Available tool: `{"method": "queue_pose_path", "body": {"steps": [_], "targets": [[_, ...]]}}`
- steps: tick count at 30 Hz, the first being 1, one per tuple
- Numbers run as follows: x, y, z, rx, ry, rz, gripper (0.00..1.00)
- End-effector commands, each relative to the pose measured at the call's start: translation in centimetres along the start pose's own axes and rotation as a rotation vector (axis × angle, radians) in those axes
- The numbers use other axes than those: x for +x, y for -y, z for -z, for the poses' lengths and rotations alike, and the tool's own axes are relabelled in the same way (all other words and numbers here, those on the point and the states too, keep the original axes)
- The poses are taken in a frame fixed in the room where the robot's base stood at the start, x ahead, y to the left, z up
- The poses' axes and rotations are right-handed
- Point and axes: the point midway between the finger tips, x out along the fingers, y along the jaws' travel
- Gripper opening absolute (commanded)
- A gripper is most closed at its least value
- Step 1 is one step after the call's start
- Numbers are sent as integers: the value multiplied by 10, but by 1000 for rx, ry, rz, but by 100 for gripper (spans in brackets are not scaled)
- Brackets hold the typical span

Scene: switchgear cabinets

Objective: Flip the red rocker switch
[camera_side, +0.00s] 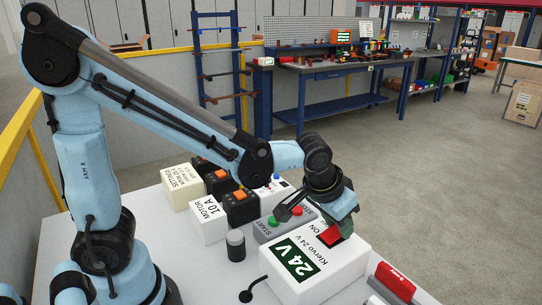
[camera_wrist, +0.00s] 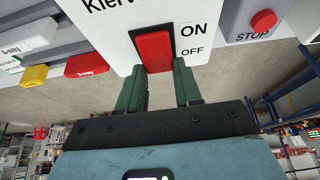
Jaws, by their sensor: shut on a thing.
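The red rocker switch (camera_side: 328,239) sits on the white box labelled "Klervo 24 V" (camera_side: 330,275), next to a green 24 V display (camera_side: 297,258). In the wrist view the switch (camera_wrist: 154,48) stands in a dark frame, with "ON" and "OFF" printed to its right. My gripper (camera_wrist: 160,68) has its two green fingers on either side of the switch's lower end, by the "OFF" mark, and is shut on it. In the side view my gripper (camera_side: 336,222) is right at the switch and hides part of it and of the label.
A grey box with a green START button (camera_side: 272,221) and a red STOP button (camera_wrist: 264,20) stands close beside the white box. The MOTOR 10 A box (camera_side: 208,220) and black units with orange switches stand behind. A dark cylinder (camera_side: 236,245) and a red part (camera_side: 396,281) are near.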

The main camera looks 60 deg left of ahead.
Motion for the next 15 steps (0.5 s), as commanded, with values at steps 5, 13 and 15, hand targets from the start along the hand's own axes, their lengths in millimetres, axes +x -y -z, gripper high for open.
{"method": "queue_pose_path", "body": {"steps": [5,13,15], "targets": [[0,0,0,0,-3,0,4],[0,0,0,0,-2,0,60],[0,0,0,0,-1,0,60]]}}
